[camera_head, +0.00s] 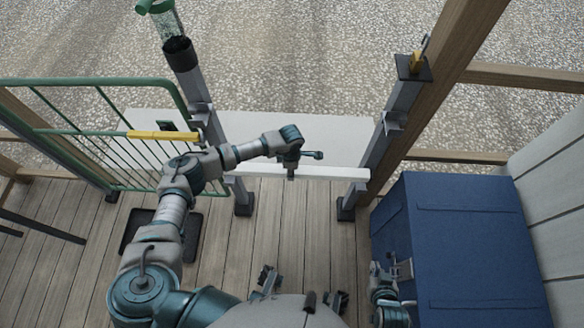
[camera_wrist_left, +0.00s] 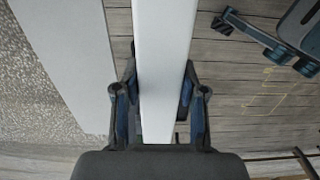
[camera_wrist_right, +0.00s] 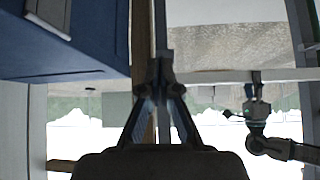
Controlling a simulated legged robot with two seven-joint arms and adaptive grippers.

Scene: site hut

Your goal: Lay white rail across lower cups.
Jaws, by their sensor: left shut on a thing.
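The white rail (camera_head: 325,172) lies level between the left post (camera_head: 213,133) and the right post (camera_head: 381,147), low down, with its ends close to them. My left gripper (camera_head: 291,172) is shut on the rail near its middle; its fingers sit on both sides of the rail (camera_wrist_left: 165,60) in the left wrist view. Higher brackets show on the left post (camera_head: 200,116) and right post (camera_head: 393,122). The lower cups are hidden at the rail ends; I cannot tell whether the rail touches them. My right gripper (camera_wrist_right: 158,72) is shut and empty, beside the blue box.
A blue box (camera_head: 470,245) stands at the right. A green gate (camera_head: 90,130) with a yellow bar (camera_head: 163,135) is at the left. A green-capped clear container (camera_head: 165,20) tops the left post. A pale slab (camera_head: 335,135) lies behind the rail. Plank floor in front is mostly clear.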

